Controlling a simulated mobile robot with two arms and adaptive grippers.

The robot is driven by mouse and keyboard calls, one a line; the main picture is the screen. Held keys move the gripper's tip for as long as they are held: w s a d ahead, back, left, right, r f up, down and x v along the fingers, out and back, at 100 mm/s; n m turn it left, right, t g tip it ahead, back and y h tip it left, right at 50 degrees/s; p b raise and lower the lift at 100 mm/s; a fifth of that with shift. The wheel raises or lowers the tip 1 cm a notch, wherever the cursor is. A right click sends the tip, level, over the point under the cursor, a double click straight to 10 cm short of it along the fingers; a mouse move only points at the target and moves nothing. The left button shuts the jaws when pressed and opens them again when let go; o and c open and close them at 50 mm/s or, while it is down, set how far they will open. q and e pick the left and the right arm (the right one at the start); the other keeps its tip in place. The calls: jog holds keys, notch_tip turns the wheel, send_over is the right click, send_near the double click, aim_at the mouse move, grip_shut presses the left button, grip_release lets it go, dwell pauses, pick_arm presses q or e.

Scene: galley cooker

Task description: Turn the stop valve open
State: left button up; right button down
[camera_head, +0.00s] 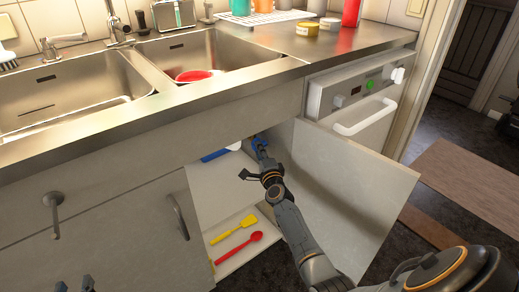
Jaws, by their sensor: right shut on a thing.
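My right gripper (258,154) reaches through the open cabinet under the sink, its tips at the upper back of the opening. It is shut on a small blue part (257,140), which looks like the stop valve's handle. The gripper hides most of this part, and the valve body and pipe cannot be made out. My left gripper (75,286) shows only its fingertips at the bottom left edge, spread apart and empty, away from the cabinet.
The open cabinet door (350,185) stands right beside my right arm. A yellow spatula (234,229) and a red spoon (238,247) lie on the cabinet's lower shelf. A blue item (215,155) sits inside at the upper left. The white oven handle (366,121) is beyond the door.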

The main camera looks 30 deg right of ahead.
pick_arm(q)
jog(key=shift+s+a+f, duration=0.1)
jog(key=shift+f, duration=0.3)
pick_arm(e)
jog(key=c, duration=1.2)
grip_release()
jog(key=shift+s, duration=0.1)
jog(key=v, duration=1.1)
jog(key=shift+s+a+r, duration=0.1)
jog(key=shift+s, duration=0.25)
